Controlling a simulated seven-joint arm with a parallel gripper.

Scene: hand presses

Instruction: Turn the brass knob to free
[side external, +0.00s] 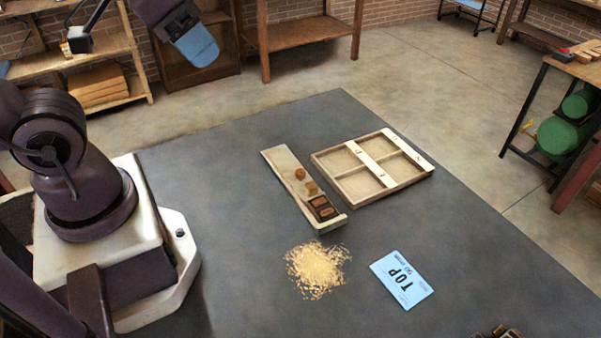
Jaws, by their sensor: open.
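A long pale wooden board (283,173) lies on the dark table. Two small yellowish, brass-like rounded pieces sit on it, an upper one (300,174) and a lower one (311,187). I cannot tell whether either is the brass knob, and no turn mark is readable. A dark object with brass-coloured parts (497,332) is cut off by the bottom edge, too little of it showing to name.
Brown blocks (322,207) sit at the board's near end. A divided wooden tray (373,189) stands to its right. A pile of pale shavings (317,270) and a blue "TOP" card (402,279) lie nearer. The table (480,250) is clear at right.

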